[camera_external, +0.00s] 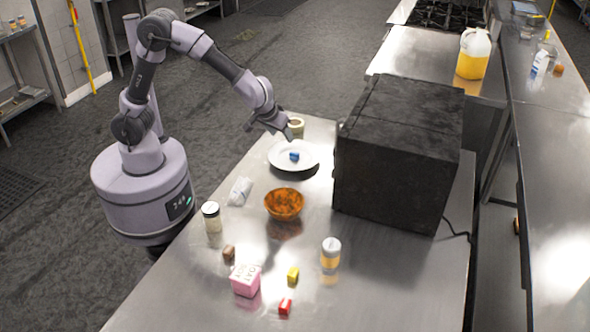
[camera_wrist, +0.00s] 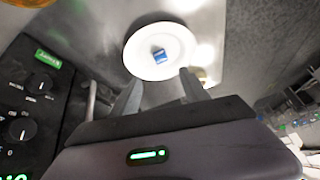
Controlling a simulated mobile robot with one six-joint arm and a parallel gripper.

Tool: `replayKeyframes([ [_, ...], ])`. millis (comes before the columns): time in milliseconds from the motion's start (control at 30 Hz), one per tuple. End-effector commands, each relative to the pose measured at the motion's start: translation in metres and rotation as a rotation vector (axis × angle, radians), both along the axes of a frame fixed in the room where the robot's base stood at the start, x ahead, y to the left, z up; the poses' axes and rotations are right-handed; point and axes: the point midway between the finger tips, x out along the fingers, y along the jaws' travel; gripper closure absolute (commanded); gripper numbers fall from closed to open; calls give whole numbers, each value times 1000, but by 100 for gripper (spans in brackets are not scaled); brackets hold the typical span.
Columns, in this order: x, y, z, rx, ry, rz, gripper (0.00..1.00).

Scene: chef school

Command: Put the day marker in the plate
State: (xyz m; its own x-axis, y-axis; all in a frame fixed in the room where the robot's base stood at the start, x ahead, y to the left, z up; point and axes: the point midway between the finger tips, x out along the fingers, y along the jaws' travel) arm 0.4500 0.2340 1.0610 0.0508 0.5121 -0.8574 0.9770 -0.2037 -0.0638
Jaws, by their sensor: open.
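A white round plate (camera_external: 277,153) lies on the steel table, left of the black oven. A small blue block (camera_external: 294,156) with a pale marking rests in it; this may be a day marker, but I cannot read it. In the wrist view the blue block (camera_wrist: 159,56) sits near the middle of the plate (camera_wrist: 140,42). My gripper (camera_external: 284,132) is above the plate's far side. In the wrist view its fingers (camera_wrist: 161,80) are apart with nothing between them, and the blue block is beyond the tips. A pink box (camera_external: 245,281) with partly readable lettering stands at the table's front.
A black oven (camera_external: 395,165) stands close to the plate's right. Nearer are an orange-brown bowl (camera_external: 284,205), jars (camera_external: 211,217) (camera_external: 331,253), and small yellow (camera_external: 293,275), red (camera_external: 285,307) and brown (camera_external: 229,253) blocks.

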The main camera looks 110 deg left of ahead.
Motion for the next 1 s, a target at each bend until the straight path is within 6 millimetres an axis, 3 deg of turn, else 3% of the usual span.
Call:
replayKeyframes([
  [33, -13, -24, 32, -8, 21, -142, 46],
  [100, -43, -63, 70, -18, 82, -421, 46],
  [200, -97, -117, 103, 7, 159, -855, 46],
  [300, -145, -158, 114, 77, 210, -1242, 46],
  [400, -175, -182, 112, 152, 239, -1500, 46],
  [533, -189, -193, 109, 199, 254, -1632, 46],
  [767, -189, -193, 107, 204, 259, -1639, 46],
  [900, -189, -193, 80, 203, 259, -1638, 46],
  [1000, -189, -193, 87, 204, 258, -1637, 46],
])
